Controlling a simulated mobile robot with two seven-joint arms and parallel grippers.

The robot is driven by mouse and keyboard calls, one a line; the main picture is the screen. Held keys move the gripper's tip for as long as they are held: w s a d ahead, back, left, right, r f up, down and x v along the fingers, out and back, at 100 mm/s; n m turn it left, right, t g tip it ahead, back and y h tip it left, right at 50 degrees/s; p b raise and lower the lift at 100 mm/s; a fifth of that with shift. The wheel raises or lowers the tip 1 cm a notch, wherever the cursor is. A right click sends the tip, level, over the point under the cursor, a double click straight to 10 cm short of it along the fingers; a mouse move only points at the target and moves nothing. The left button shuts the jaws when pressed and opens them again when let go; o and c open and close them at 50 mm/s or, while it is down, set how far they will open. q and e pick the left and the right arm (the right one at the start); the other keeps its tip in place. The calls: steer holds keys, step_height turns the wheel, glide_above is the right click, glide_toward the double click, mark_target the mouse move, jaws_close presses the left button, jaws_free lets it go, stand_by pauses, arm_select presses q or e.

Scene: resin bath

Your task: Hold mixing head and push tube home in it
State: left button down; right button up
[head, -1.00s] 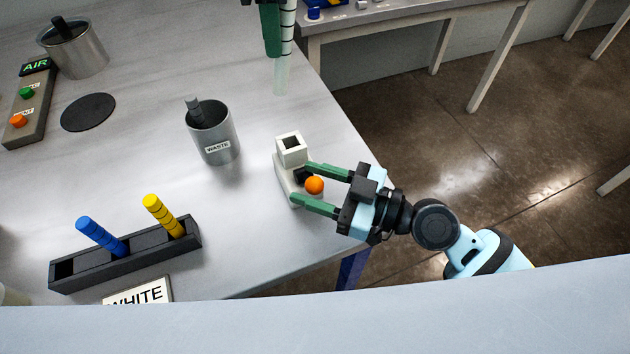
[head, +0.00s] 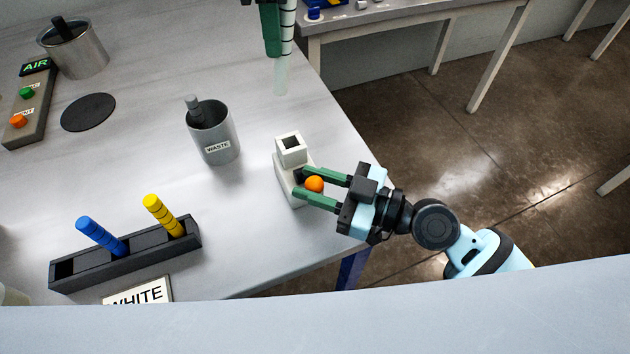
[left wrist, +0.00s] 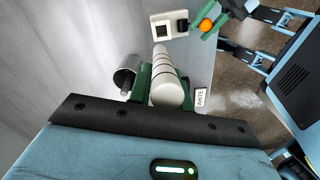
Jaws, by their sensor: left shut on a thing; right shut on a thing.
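The mixing head (head: 291,150) is a white block with a dark square opening on top. It stands on the tabletop near the right edge and also shows in the left wrist view (left wrist: 161,28). My right gripper (head: 299,182) is shut on the mixing head's lower part, beside an orange ball (head: 314,184). My left gripper (head: 275,42) is at the top of the head view, mostly cut off. It is shut on the white banded tube (head: 287,32), also in the left wrist view (left wrist: 168,92). The tube's pale lower end hangs apart from the mixing head.
A grey WASTE cup (head: 214,135) stands left of the mixing head. A dark rack (head: 125,258) holds a blue tube (head: 100,235) and a yellow tube (head: 163,215). An AIR button box (head: 30,105) and a metal pot (head: 78,52) are far left.

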arm_select(q)
steer(key=shift+f, duration=0.1)
steer(key=f+m, duration=0.1)
steer(key=f+m+h, duration=0.1)
steer(key=f, duration=0.1)
steer(key=f+m, duration=0.1)
steer(key=f, duration=0.1)
steer(key=shift+w+a+f+m+g+h, duration=0.2)
steer(key=shift+a+m+g+h, duration=0.1)
steer(key=shift+m+g, duration=0.1)
arm_select(e)
steer(key=shift+f, duration=0.1)
arm_select(q)
step_height(320, 180, down, 10)
stand_by(0.5)
steer(key=c, duration=1.3)
jaws_free()
steer(key=shift+f, duration=0.15)
arm_select(e)
steer(key=shift+f, duration=0.1)
steer(key=shift+s, duration=0.1)
arm_select(q)
step_height(320, 180, up, 12)
steer(key=a, duration=0.1)
steer(key=shift+w+a, duration=0.25)
steer(key=shift+w, duration=0.05)
